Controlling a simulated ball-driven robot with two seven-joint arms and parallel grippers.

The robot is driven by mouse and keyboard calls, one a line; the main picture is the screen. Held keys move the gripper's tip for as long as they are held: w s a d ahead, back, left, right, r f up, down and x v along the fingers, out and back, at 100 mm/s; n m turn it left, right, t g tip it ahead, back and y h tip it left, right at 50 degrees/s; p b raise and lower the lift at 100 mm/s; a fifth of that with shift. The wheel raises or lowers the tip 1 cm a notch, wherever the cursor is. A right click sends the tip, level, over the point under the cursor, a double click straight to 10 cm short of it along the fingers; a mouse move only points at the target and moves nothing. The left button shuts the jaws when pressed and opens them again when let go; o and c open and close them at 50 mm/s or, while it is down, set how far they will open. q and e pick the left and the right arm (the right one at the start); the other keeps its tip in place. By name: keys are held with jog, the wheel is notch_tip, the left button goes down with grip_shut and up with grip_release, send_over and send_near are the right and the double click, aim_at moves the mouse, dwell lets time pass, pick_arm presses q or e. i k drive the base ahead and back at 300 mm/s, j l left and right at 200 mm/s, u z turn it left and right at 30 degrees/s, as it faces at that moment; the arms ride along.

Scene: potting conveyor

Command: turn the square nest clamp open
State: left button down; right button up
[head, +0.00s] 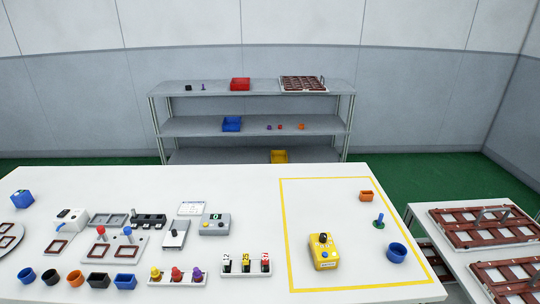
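A pale fixture plate (113,246) lies at the left of the white table, with a red-knobbed lever (101,230) and a blue-knobbed lever (127,231) standing on it. Dark red square outlines show on the plate below the levers. It appears to be the clamp fixture, but I cannot tell which lever belongs to the square nest or whether its clamp is open or shut. Neither of my grippers is in view.
Round and square cups (76,277) line the front left edge. A rack of coloured knobs (177,277) stands right of them. A yellow device (323,252) sits inside the yellow outline (283,220). Shelves (252,125) stand behind. The table's back middle is clear.

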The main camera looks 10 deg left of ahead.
aim_at(100, 230)
jog(key=u, duration=1.65)
